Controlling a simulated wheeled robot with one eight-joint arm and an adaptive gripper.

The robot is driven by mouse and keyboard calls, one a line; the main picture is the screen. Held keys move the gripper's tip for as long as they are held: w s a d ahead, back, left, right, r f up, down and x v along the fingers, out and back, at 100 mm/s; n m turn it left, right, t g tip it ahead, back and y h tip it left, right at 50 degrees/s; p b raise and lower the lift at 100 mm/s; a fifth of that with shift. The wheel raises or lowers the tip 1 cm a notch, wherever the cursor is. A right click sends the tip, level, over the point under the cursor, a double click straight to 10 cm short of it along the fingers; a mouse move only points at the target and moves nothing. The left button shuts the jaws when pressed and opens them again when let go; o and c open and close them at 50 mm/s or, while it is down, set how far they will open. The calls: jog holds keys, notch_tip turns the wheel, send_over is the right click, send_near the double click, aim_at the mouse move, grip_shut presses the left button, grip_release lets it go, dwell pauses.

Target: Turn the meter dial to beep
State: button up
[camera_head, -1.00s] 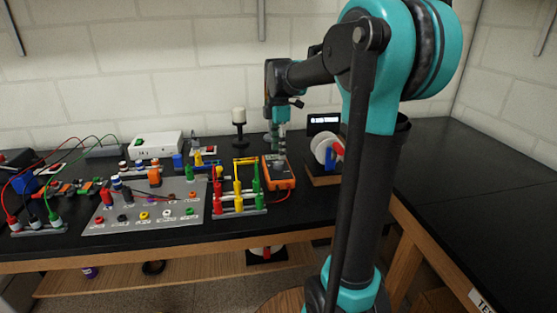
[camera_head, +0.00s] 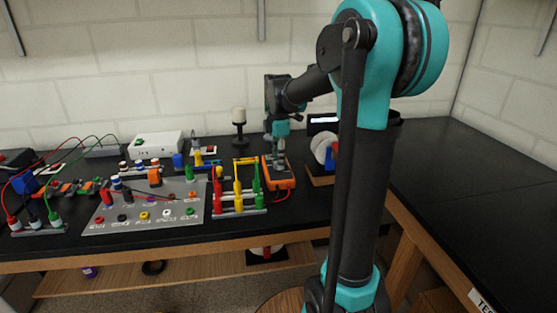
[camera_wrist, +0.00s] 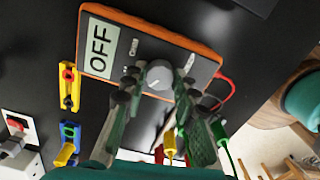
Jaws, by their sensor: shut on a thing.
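The orange-cased meter (camera_wrist: 205,55) fills the top middle of the wrist view, with a display reading OFF (camera_wrist: 99,46). In the head view the meter (camera_head: 286,183) lies on the black bench. Its round grey dial (camera_wrist: 158,74) sits in the middle of the dark face. My gripper (camera_wrist: 162,84) has one finger on each side of the dial and is shut on it. In the head view my gripper (camera_head: 279,151) is pointing down at the meter. The dial is hidden there.
A rack of red, yellow and green plugs (camera_head: 238,205) stands just left of the meter. A stand with a white disc (camera_head: 321,150) is close on its right. A red lead (camera_wrist: 229,90) leaves the meter. The bench's right side is clear.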

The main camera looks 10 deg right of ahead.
grip_shut()
